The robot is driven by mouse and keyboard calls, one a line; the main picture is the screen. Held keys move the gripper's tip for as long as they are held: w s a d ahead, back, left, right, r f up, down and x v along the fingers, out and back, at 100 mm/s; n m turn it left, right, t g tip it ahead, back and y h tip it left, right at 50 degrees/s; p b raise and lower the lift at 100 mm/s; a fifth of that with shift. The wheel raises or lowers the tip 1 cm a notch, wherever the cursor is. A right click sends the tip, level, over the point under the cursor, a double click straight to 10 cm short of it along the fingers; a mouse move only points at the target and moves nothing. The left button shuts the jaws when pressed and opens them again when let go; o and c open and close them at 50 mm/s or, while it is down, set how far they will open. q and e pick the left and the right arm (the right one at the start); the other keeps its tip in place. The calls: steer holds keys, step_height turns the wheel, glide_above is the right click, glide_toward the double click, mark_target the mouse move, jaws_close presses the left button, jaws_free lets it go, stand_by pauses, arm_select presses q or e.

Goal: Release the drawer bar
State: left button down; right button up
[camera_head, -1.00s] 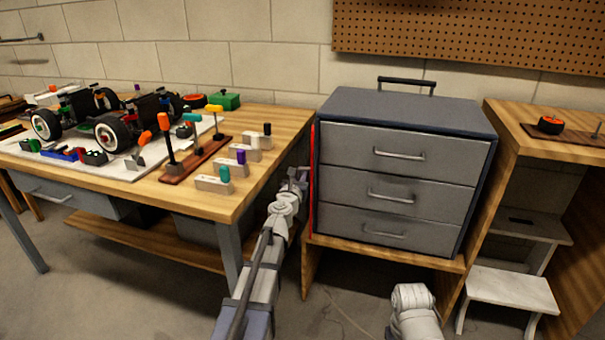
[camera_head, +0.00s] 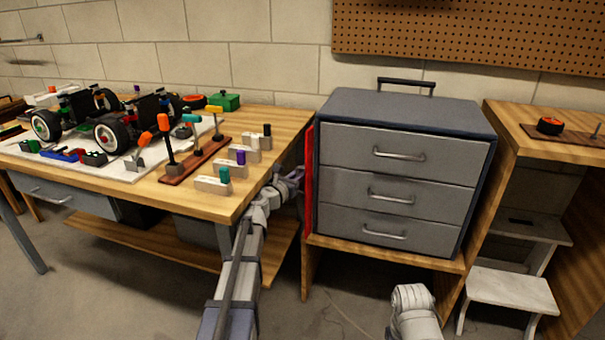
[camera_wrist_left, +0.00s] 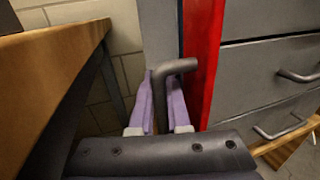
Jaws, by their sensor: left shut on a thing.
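The red drawer bar (camera_head: 309,180) stands upright along the left front edge of the grey drawer cabinet (camera_head: 400,102). It also shows in the left wrist view (camera_wrist_left: 203,60), beside the drawer fronts. A dark bent handle (camera_wrist_left: 178,67) is at the bar's left side. My left gripper (camera_head: 298,178) is shut on this handle, with a purple finger on each side of it in the left wrist view (camera_wrist_left: 164,95). The three drawers (camera_head: 395,195) look shut. Part of my right arm shows at the bottom, but its gripper is out of view.
A wooden workbench (camera_head: 285,125) with a toy car (camera_head: 110,125), tool stands and small blocks is left of the cabinet, close to my left arm. A wooden shelf unit (camera_head: 560,150) and a white step stool (camera_head: 510,290) stand at right. Floor in front is mostly clear.

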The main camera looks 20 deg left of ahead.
arm_select(q)
steer(key=c, duration=1.2)
jaws_free()
steer(key=shift+o, duration=0.2)
steer(key=shift+s, duration=0.1)
steer(key=s+d+n+y, duration=0.1)
steer(key=s+n+y, duration=0.4)
steer(key=s, duration=0.4)
steer(key=s+d+r+m+g+h+p, duration=0.2)
steer(key=d+m+h+p, duration=0.1)
steer(key=d+m+p, duration=0.2)
steer(key=s+d+r+m+g+h+p, duration=0.2)
steer(key=d+m+p, duration=0.4)
steer(key=d+m, duration=0.4)
steer(key=s+d+r+m+g+h+p, duration=0.2)
steer(key=d+m+p, duration=0.4)
steer(key=m, duration=0.7)
steer(key=shift+s+d+r+m+g+h, duration=0.3)
steer(key=shift+d+g+h, duration=0.5)
steer(key=shift+d, duration=0.45)
